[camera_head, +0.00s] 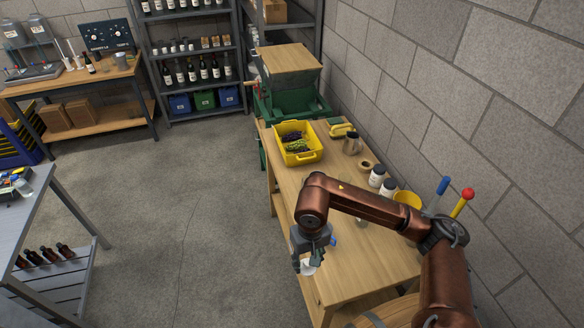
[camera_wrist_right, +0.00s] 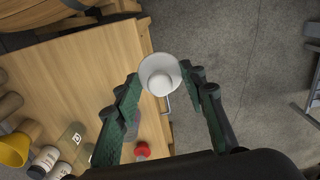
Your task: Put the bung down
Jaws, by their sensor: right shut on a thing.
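The white bung (camera_head: 308,268) is held at the tips of my right gripper (camera_head: 309,259), at the left long edge of the wooden table (camera_head: 376,262). In the right wrist view the bung (camera_wrist_right: 160,72) shows as a pale round piece between the two green-lined fingers of my right gripper (camera_wrist_right: 163,78). The fingers are shut on it. There it overlaps the table's edge, with grey floor beyond. Its height above the table is hard to tell. My left gripper is in neither view.
A red-topped item (camera_wrist_right: 142,150) lies near the gripper. A barrel (camera_head: 388,314) stands at the near end. The block wall is right.

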